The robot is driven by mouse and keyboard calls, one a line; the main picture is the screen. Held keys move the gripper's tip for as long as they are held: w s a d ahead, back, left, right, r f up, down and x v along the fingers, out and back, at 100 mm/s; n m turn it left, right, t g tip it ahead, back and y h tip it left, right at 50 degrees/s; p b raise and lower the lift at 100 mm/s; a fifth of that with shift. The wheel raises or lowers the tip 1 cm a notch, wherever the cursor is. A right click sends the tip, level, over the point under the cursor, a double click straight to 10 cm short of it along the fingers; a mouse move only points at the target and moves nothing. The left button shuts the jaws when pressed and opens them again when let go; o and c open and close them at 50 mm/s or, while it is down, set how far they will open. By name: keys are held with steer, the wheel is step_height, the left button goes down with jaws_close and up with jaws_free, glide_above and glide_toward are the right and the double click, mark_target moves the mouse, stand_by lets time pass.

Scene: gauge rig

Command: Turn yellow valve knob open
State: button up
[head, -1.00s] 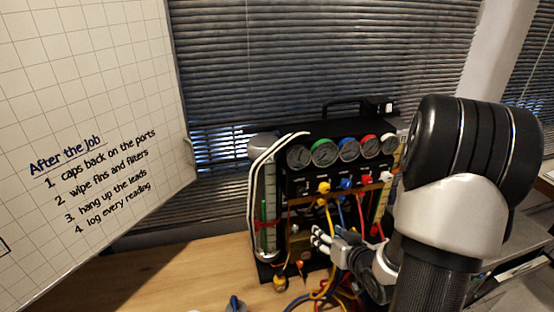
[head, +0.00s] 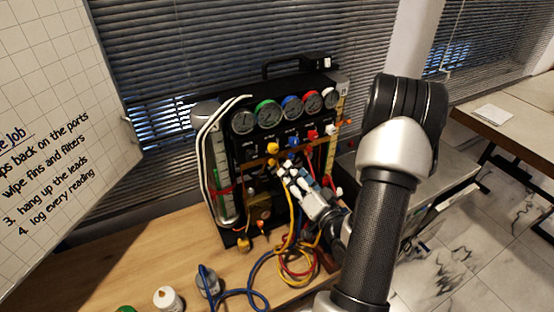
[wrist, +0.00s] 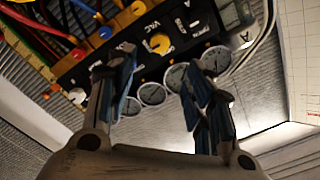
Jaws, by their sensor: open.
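The yellow valve knob (head: 272,147) is at the left end of a row of coloured knobs below the gauges on the black gauge rig (head: 258,85). In the wrist view the yellow knob (wrist: 160,43) shows beside the letters "VAC", beyond and between the fingertips. My gripper (head: 287,170) is open and empty, just below and right of the yellow knob in the head view. Its two fingers (wrist: 160,62) also show in the wrist view, apart from the knob. Which way the knob is turned is too small to tell.
Blue (head: 292,141), red (head: 312,134) and white (head: 332,130) knobs sit close to the right of the yellow one. Yellow, blue and red hoses (head: 262,268) hang below and loop on the wooden bench (head: 130,270). A white jar (head: 168,300) stands at the front.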

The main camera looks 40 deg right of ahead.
mark_target(275, 150)
steer(key=p+x, duration=0.1)
steer(key=x, duration=1)
steer(key=shift+w+d+p, duration=0.15)
steer(key=shift+p, duration=0.25)
steer(key=shift+c, duration=0.3)
steer(key=c, duration=1)
